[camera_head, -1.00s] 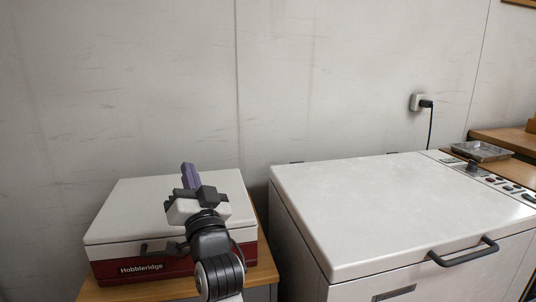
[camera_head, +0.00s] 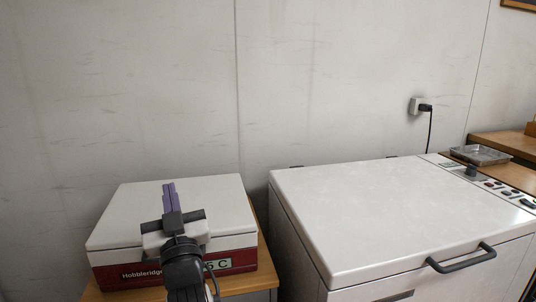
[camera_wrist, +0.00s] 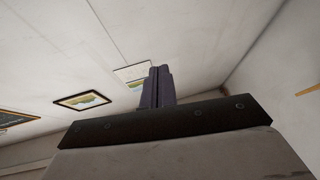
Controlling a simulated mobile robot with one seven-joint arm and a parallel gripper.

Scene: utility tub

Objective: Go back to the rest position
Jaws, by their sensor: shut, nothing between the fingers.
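My gripper (camera_head: 170,197) has dark body parts and purple fingers that sit together with nothing between them. In the head view it is in front of the white lid of the red-and-white Hobbleridge box (camera_head: 112,222), and it hides part of the box's front and label. In the wrist view the gripper's fingers (camera_wrist: 158,87) point up toward a pale wall and ceiling. I cannot tell the exact gap between the gripper and the box.
The box stands on a wooden-topped stand (camera_head: 262,272). To its right is a large white lidded tub (camera_head: 400,215) with a dark handle (camera_head: 462,258). A metal tray (camera_head: 481,155) lies at the far right. A plug (camera_head: 424,106) is in the wall.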

